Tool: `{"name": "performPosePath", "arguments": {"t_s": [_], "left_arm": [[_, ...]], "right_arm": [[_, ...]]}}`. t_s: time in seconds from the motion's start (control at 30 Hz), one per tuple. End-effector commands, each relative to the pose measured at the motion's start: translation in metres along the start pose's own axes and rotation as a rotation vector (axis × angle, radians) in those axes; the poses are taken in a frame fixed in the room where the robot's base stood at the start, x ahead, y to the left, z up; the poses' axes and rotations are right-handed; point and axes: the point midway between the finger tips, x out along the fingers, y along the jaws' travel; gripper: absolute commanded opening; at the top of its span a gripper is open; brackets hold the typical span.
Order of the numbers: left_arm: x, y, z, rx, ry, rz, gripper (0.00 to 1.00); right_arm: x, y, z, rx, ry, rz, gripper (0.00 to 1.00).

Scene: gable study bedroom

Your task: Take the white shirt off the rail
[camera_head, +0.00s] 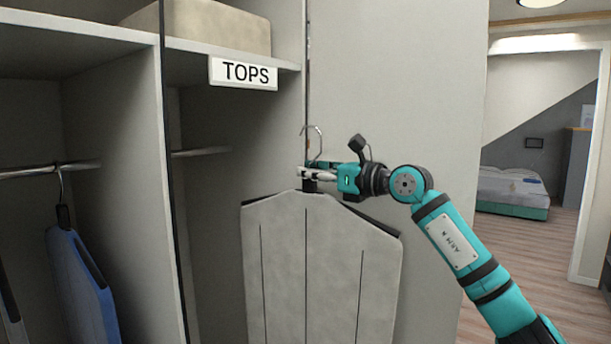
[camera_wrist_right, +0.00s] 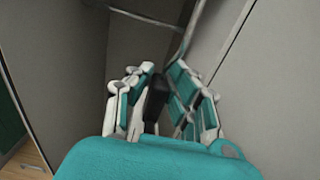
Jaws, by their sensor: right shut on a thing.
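The white shirt (camera_head: 290,262) hangs upright on a hanger in front of the wardrobe's TOPS compartment. The hanger's metal hook (camera_head: 313,135) points up and shows apart from the rail (camera_head: 203,152) of that compartment, to its right. My right gripper (camera_head: 309,174) is shut on the hanger's dark neck just above the shirt collar. In the right wrist view the fingers (camera_wrist_right: 158,98) close around the dark hanger neck (camera_wrist_right: 155,97), and the hook rod (camera_wrist_right: 187,38) rises beyond it. My left gripper is in neither view.
A TOPS sign (camera_head: 243,73) sits on the shelf edge, with a beige box (camera_head: 215,25) above. A blue garment (camera_head: 82,285) hangs from the left compartment's rail (camera_head: 30,172). A divider (camera_head: 170,200) separates the compartments. Open floor (camera_head: 550,245) and a bed (camera_head: 512,192) lie at right.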

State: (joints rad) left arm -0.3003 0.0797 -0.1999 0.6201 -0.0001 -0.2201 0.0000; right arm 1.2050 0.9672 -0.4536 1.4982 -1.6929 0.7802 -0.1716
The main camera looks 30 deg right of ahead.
Motion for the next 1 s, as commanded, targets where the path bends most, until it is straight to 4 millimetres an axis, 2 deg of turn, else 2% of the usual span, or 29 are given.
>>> {"name": "performPosePath", "arguments": {"t_s": [0.5,1.0], "left_arm": [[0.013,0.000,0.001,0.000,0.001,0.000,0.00],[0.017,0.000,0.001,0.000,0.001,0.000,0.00]], "right_arm": [[-0.025,-0.001,0.001,0.001,-0.003,0.000,0.00],[-0.033,-0.002,0.000,0.000,-0.003,-0.002,0.00]]}}
